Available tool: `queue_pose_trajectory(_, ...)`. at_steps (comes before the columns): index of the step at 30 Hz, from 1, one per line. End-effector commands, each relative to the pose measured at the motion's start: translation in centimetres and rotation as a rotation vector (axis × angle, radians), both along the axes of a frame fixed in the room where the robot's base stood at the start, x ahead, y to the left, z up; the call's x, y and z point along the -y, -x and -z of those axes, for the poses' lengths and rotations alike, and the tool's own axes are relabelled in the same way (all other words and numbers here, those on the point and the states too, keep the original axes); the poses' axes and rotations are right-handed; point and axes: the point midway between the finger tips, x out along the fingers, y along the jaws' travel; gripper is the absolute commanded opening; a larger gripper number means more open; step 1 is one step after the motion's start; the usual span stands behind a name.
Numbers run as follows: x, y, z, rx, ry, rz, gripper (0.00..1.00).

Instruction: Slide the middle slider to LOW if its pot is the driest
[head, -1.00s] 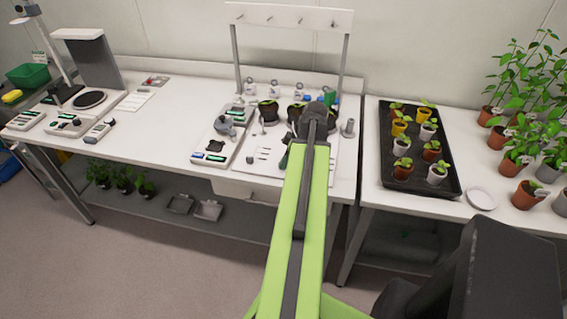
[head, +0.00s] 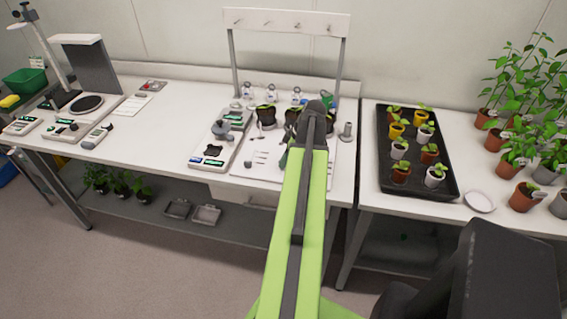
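My gripper (head: 314,112) is at the far end of my green arm, over the bench near these pots. Its fingers are hidden behind the arm, so open or shut does not show.
The white rack (head: 286,22) stands at the back of the bench (head: 165,125). A black tray (head: 412,188) of potted plants lies on the right bench. Several potted plants (head: 120,180) stand on the lower shelf.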

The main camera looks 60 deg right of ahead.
Motion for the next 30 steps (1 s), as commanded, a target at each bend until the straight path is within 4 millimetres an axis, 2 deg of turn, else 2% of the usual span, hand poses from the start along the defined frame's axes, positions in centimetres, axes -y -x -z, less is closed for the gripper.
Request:
queue_pose_trajectory(1,0.0,0.0,0.0,0.0,0.0,0.0,0.26)
queue_pose_trajectory(4,0.0,0.0,0.0,0.001,0.0,0.0,0.36)
queue_pose_trajectory(14,0.0,0.1,-0.6,0.001,0.0,0.0,0.36)
queue_pose_trajectory(17,0.2,0.6,-2.2,0.001,0.0,0.0,0.36)
queue_pose_trajectory(30,1.4,4.6,-12.3,0.001,-0.001,0.001,0.36)
